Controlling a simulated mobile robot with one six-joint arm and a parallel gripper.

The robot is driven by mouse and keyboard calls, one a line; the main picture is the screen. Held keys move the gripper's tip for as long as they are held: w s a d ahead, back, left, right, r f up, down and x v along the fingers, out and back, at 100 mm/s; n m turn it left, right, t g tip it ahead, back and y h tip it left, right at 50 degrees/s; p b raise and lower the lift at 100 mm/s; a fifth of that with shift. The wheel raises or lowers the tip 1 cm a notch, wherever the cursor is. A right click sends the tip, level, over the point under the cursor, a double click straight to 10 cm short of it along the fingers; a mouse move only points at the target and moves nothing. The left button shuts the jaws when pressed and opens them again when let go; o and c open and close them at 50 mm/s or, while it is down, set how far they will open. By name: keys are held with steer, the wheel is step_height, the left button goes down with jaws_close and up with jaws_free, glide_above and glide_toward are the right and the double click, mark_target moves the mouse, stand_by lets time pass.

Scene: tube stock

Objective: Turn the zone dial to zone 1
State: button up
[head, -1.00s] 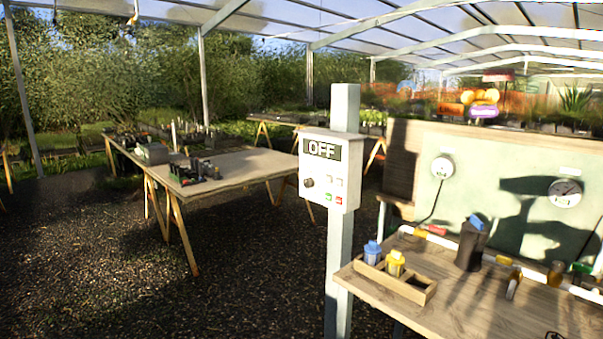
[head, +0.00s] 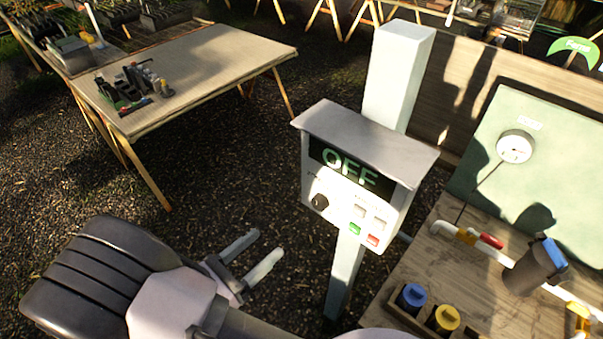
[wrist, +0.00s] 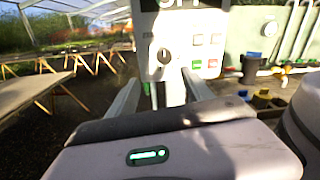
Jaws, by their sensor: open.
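The control box (head: 350,150) is mounted on a pale post (head: 398,70) and its display (head: 350,168) reads OFF. The black zone dial (head: 319,202) sits at the lower left of its front panel, with a green and a red button to its right. In the wrist view the dial (wrist: 164,56) is ahead, between and above the fingers. My gripper (head: 262,255) is open and empty, low and to the left of the box, apart from it. The dial's pointer setting is too small to read.
A workbench (head: 470,290) at the right holds a wooden rack with a blue-capped and a yellow-capped bottle, a dark jug (head: 530,268) and pipes. A long table (head: 200,70) stands at the back left. Gravel floor around the post is clear.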

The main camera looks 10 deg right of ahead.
glide_toward(317, 205)
steer(key=b+x, duration=0.1)
steer(key=x, duration=0.6)
steer(key=shift+w+d, duration=0.2)
steer(key=shift+d, duration=0.15)
steer(key=shift+w+d, duration=0.4)
jaws_close()
steer(key=shift+m, duration=0.3)
steer(key=m+b, duration=0.1)
steer(key=m, duration=0.3)
steer(key=shift+f+b, duration=0.1)
steer(key=shift+b, duration=0.25)
steer(key=m+b, duration=0.2)
steer(key=m, duration=0.3)
steer(key=shift+s, duration=0.1)
